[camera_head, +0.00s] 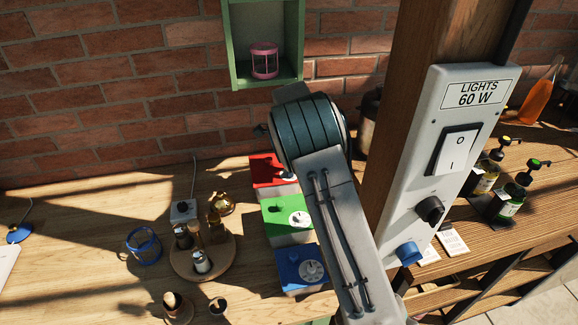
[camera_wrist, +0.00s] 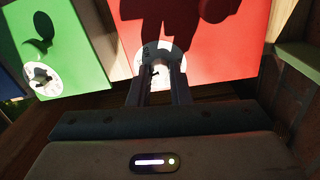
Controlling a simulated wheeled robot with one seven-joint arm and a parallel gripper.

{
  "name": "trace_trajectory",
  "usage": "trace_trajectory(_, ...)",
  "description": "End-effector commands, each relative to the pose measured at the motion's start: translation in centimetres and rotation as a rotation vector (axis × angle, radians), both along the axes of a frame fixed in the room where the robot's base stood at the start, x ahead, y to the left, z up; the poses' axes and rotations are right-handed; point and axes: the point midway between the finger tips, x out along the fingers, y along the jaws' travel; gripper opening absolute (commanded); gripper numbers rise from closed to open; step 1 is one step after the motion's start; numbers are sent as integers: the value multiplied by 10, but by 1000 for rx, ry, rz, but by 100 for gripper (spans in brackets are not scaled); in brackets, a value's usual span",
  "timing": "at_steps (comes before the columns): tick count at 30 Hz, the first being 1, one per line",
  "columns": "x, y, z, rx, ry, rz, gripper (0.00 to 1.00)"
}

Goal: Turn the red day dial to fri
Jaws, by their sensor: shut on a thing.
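The red box (camera_head: 268,170) stands at the back of a row of coloured dial boxes on the table. It fills the upper middle of the wrist view (camera_wrist: 215,30). Its white day dial (camera_wrist: 152,50) lies between my gripper's fingers, with a dark knob at its centre. My gripper (camera_wrist: 160,75) is shut on the knob of this dial. The dial's lettering is too small and too covered to read, so I cannot tell which day it points to. In the head view my arm hides my fingers and most of the dial.
A green box (camera_head: 275,216) and a blue box (camera_head: 290,268), each with a white dial, stand in front of the red one. A round wooden tray (camera_head: 226,262) with bottles is to the left. A wooden post (camera_head: 410,100) with a light-switch panel (camera_head: 437,180) stands close at right.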

Motion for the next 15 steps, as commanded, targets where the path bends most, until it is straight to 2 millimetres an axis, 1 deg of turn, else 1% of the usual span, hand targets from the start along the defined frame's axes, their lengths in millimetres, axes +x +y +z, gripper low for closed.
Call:
trace_trajectory(13, 0, 0, 0, 0, 1, -9, 0)
trace_trajectory(14, 0, 0, 0, 0, 1, -9, 23)
trace_trajectory(15, 0, 0, 0, 0, 1, -9, 34)
